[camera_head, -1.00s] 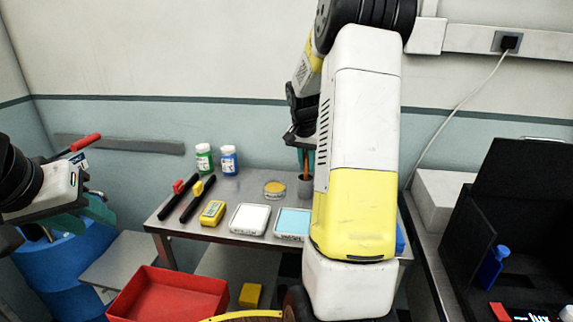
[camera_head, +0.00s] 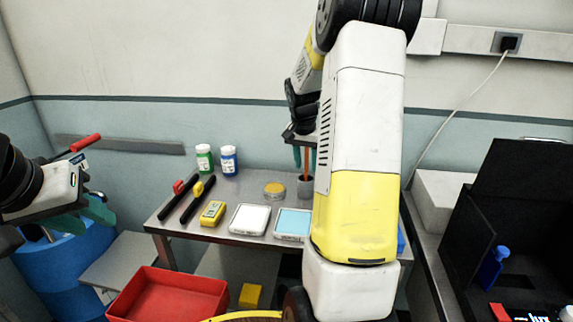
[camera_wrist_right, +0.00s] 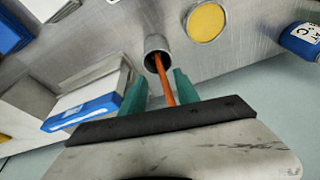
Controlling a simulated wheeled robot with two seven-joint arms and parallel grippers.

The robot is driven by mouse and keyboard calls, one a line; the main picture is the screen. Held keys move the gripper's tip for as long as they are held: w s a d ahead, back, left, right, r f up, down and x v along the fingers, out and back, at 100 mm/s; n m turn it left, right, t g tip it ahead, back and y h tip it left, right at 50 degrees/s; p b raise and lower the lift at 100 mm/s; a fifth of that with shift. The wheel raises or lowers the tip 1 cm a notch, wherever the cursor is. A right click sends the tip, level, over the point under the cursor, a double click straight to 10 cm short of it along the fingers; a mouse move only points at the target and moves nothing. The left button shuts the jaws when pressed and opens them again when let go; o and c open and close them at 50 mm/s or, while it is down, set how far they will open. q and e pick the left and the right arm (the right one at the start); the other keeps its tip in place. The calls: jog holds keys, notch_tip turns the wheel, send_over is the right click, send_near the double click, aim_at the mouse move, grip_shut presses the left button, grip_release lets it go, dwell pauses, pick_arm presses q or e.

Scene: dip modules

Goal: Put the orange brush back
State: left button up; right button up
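The orange brush (camera_head: 307,160) stands upright with its lower end in the grey cup (camera_head: 304,188) at the back of the metal table. In the right wrist view, the brush (camera_wrist_right: 163,78) runs into the mouth of the cup (camera_wrist_right: 157,44). My right gripper (camera_wrist_right: 160,90) is open, its teal fingers on either side of the brush handle with gaps showing. In the head view my right gripper (camera_head: 303,156) is above the cup, partly hidden by my arm. My left gripper (camera_head: 84,217) is open and empty at the far left, away from the table.
Beside the cup are a yellow-topped round tin (camera_head: 274,190), a light blue tray (camera_head: 292,223) and a white tray (camera_head: 249,219). A green-labelled bottle (camera_head: 204,158) and a blue one (camera_head: 229,160) stand behind. My right arm hides the table's right part.

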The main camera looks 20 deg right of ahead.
jog(key=s+a+r+n+t+y, duration=0.2)
jog(key=s+a+r+n, duration=0.2)
jog(key=s+a+r, duration=0.85)
jog(key=s+a+n+t+y, duration=0.1)
jog(key=s+a+n+y, duration=0.1)
jog(key=s+a+n, duration=0.3)
jog(key=s+a, duration=0.4)
jog(key=s, duration=0.4)
jog(key=shift+t, duration=0.4)
jog(key=shift+a+y, duration=0.15)
jog(key=shift+y, duration=0.15)
